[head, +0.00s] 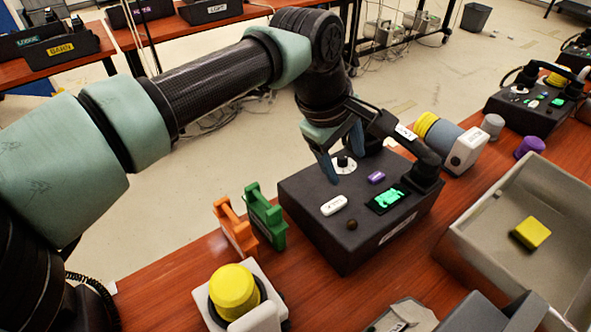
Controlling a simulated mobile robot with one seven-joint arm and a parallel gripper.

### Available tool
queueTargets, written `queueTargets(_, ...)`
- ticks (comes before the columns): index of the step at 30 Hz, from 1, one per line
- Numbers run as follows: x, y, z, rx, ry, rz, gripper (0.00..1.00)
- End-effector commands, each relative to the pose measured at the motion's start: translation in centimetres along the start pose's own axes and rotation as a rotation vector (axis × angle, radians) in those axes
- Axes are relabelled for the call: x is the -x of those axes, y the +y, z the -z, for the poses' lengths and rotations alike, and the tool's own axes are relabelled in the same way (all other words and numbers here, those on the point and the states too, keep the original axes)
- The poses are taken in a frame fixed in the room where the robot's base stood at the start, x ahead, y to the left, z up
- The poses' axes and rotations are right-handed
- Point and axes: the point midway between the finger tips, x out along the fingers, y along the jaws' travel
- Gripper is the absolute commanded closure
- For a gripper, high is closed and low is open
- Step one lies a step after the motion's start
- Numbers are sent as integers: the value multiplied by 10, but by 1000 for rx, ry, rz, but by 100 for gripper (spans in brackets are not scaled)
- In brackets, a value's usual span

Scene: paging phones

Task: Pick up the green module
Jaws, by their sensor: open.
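The green module (266,217) stands upright on the wooden table, left of a dark control box (345,247). It is a notched, block-like piece and nothing grips it. My gripper (343,165) points down over the back of the control box, to the right of and behind the green module. Its blue-grey fingers are apart, with a knob on the box showing between them. Whether the fingers touch the box cannot be told.
An orange module (235,228) stands close on the green module's left. A yellow-topped white device (234,291) is in front. A handset (402,138) lies along the control box. A grey tray (470,240) holding a yellow block (530,232) is at right.

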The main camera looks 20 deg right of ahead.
Motion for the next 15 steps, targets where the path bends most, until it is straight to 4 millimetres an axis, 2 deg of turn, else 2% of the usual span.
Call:
queueTargets(1, -3, -30, 27, -19, 65, 90, 32)
queueTargets(3, 1, -62, 54, -44, 125, 198, 32)
queueTargets(6, 9, -94, 77, -62, 175, 304, 32)
queueTargets(10, 9, -114, 90, -72, 197, 363, 32)
queueTargets(15, -19, -125, 96, -73, 195, 367, 32)
